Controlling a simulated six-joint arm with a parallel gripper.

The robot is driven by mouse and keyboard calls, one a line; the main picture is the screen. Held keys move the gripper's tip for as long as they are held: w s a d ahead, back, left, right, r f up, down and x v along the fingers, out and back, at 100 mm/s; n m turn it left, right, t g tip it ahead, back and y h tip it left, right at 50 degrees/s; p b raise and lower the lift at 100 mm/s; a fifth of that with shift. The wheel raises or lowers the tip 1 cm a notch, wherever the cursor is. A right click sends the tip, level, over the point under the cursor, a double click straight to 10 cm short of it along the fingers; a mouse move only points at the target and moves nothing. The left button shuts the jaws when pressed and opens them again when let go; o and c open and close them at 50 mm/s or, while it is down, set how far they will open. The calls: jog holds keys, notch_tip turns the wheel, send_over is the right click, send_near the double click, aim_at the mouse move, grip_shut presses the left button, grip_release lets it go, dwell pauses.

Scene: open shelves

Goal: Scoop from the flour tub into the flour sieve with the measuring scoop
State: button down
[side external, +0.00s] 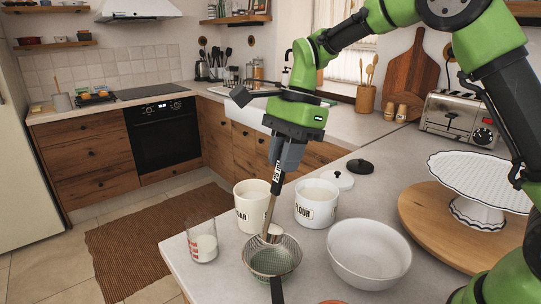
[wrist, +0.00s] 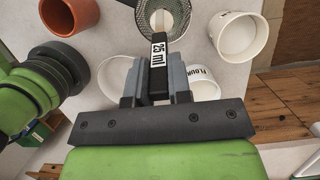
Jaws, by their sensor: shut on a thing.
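My gripper (side external: 286,158) points down and is shut on the black handle of the measuring scoop (side external: 275,190), which hangs steeply. The handle, marked 25 ml, also shows between the fingers in the wrist view (wrist: 159,52). The scoop's bowl is over the mouth of the flour sieve (side external: 262,262), a metal mesh basket with a dark handle. In the wrist view the pale bowl lies inside the sieve's outline (wrist: 181,14). I cannot tell how much flour is in it. The white flour tub (side external: 316,212) stands open behind the sieve; its label partly shows in the wrist view (wrist: 203,72).
A cream sugar tub (side external: 249,207) stands left of the flour tub. A glass with white contents (side external: 202,245) is at the counter's left edge. A white bowl (side external: 370,262) is right of the sieve. An orange pot (wrist: 68,14) and a cake stand (side external: 480,180) are also near.

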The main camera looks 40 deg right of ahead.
jog(key=d+f+y, duration=0.8)
jog(key=d+y, duration=0.4)
jog(key=shift+d+f+y, duration=0.15)
jog(key=shift+y, duration=0.15)
dwell(0.5)
